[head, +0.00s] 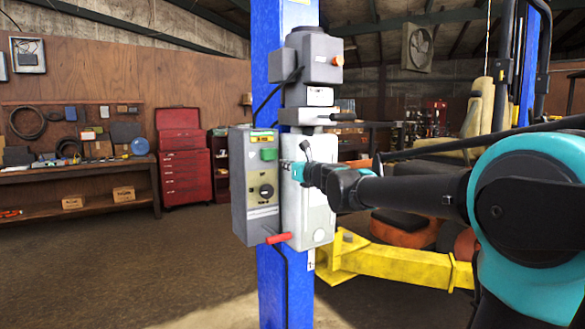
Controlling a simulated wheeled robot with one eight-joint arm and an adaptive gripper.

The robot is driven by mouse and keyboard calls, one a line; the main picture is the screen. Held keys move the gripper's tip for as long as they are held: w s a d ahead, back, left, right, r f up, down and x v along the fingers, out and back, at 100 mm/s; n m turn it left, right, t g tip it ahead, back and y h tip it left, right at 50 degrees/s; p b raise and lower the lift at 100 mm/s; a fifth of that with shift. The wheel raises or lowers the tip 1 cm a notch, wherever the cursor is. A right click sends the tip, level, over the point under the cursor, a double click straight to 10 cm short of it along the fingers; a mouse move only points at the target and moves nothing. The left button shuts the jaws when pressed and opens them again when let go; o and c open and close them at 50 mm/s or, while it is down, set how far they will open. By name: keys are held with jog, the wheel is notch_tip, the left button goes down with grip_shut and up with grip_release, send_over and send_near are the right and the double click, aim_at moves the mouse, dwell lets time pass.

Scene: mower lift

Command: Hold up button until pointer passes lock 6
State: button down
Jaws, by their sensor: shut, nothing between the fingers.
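A grey control box (240,200) is mounted on the blue lift post (271,300). A green button (268,155) sits near the top of its face, under a small yellow label (264,138). A black round knob (266,191) is lower on the face. My gripper (287,166) is shut and empty, reaching in from the right with its tips close to the box's right edge, just right of and below the green button. I cannot tell whether the tips touch anything. I cannot make out a pointer or lock numbers.
A pale grey panel (317,218) stands right of the control box, partly behind my gripper. A red-handled lever (279,238) sticks out below. Yellow lift arms (400,264) and an orange mower (404,229) are at right. The floor at left is clear.

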aim_at(273, 160)
jog(key=shift+x, duration=2.85)
